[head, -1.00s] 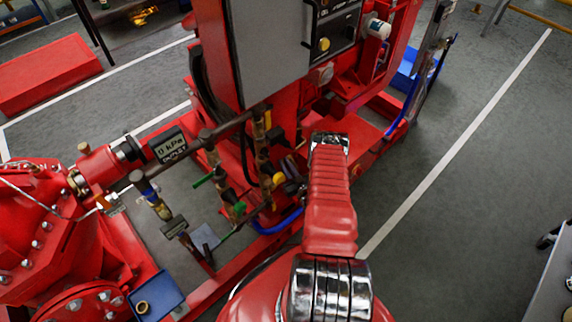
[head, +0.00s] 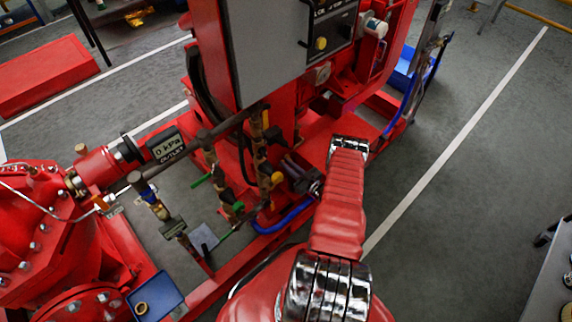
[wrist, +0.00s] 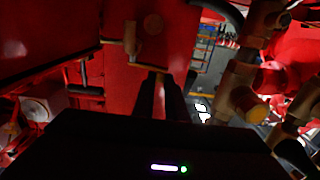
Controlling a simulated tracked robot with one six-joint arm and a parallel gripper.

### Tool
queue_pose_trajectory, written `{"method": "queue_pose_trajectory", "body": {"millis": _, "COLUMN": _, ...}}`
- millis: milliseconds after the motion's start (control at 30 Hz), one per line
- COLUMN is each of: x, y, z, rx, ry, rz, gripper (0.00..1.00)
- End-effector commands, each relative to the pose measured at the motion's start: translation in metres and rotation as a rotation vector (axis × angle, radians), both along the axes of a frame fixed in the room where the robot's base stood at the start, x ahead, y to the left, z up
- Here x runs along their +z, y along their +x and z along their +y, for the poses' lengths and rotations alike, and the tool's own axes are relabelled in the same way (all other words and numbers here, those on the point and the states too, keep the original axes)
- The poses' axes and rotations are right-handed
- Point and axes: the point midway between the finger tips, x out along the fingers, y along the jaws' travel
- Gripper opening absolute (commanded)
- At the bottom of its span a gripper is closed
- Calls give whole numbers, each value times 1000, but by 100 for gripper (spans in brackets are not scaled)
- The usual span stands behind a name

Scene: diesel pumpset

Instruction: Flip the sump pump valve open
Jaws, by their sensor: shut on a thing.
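My gripper (head: 291,166) reaches left from the end of my red arm, beside the upright brass pipework (head: 262,165). In the wrist view its two dark fingers (wrist: 160,88) are close together, with their tips at a thin brownish part (wrist: 152,68) against a red surface. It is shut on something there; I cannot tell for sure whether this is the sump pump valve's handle. Green valve levers (head: 202,181) show on the pipes to the left, apart from my gripper. A brass fitting with a yellow end (wrist: 257,113) is right of the fingers.
The grey control cabinet (head: 268,50) stands above and behind the pipework. A blue hose (head: 285,220) curves just below my gripper. Open grey floor (head: 470,200) lies to the right.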

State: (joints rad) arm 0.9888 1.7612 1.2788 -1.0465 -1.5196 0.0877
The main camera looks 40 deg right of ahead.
Motion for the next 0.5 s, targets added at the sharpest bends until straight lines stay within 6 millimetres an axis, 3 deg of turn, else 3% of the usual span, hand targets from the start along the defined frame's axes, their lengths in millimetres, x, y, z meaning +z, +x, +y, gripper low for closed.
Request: {"method": "queue_pose_trajectory", "body": {"millis": 500, "x": 1, "y": -8, "z": -11, "rx": 216, "ry": -2, "rz": -1, "gripper": 0}}
